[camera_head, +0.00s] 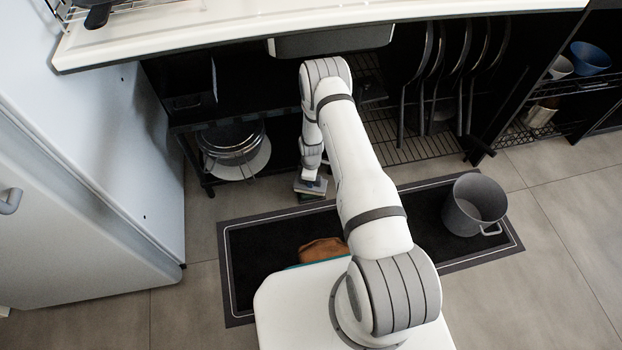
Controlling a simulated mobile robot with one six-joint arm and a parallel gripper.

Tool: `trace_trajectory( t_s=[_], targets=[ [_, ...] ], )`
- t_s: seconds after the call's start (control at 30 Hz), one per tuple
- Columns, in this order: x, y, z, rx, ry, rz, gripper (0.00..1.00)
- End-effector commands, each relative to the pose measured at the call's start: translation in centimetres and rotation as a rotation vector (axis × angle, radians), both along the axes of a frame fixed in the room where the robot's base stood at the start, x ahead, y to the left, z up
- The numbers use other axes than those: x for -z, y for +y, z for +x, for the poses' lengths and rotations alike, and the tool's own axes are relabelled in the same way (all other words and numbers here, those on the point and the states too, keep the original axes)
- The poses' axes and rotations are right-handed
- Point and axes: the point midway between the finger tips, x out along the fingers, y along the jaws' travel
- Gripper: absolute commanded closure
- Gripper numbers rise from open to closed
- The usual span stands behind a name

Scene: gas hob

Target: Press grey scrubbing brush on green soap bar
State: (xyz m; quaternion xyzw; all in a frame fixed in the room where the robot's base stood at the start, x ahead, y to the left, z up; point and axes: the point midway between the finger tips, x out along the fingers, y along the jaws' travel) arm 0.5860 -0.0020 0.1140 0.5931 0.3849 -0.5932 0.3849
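My arm reaches from my white base up and over to the lower shelf area, with its wrist pointing down. My gripper (310,180) is at the front edge of the low shelving, just above the far edge of the dark mat. A small flat grey block shape (310,187) shows right at the gripper's end. It may be the grey brush or part of the gripper; I cannot tell. I cannot make out the green soap bar for certain. The fingers are too small and too hidden to judge.
The dark mat (250,268) lies on the tiled floor. A grey pot (474,204) stands on its right end, and a brown item (322,250) lies near my base. Stacked pans (231,140) sit on a low shelf at left. The white worktop (200,38) overhangs above.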

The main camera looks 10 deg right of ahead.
Motion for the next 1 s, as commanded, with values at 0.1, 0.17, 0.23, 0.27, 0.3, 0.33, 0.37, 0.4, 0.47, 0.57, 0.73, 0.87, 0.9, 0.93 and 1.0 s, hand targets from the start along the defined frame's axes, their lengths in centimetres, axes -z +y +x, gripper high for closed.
trace_trajectory(
  t_s=[0.1,0.17,0.23,0.27,0.3,0.33,0.37,0.4,0.47,0.57,0.73,0.87,0.9,0.93,1.0],
  targets=[
    [0.0,0.0,0.0,0.0,0.0,0.0,1.0],
    [0.0,0.0,0.0,0.0,0.0,0.0,1.0],
    [0.1,0.0,0.0,0.0,0.0,0.0,1.0],
    [0.1,0.0,0.0,0.0,0.0,0.0,1.0],
    [0.2,0.0,0.0,0.0,0.0,0.0,1.0],
    [0.2,0.0,0.0,0.0,0.0,0.0,1.0],
    [0.2,0.0,0.0,0.0,0.0,0.0,1.0],
    [0.3,0.0,0.0,0.0,0.0,0.0,1.0],
    [0.4,0.0,0.0,0.0,0.0,0.0,1.0],
    [0.5,0.0,0.0,0.0,0.0,0.0,1.0],
    [0.7,0.0,0.0,0.0,0.0,0.0,1.0],
    [0.8,0.0,0.0,0.0,0.0,0.0,1.0],
    [0.9,0.0,0.0,0.0,0.0,0.0,1.0],
    [0.9,0.0,0.0,0.0,0.0,0.0,1.0],
    [1.0,0.0,0.0,0.0,0.0,0.0,1.0]
  ],
)
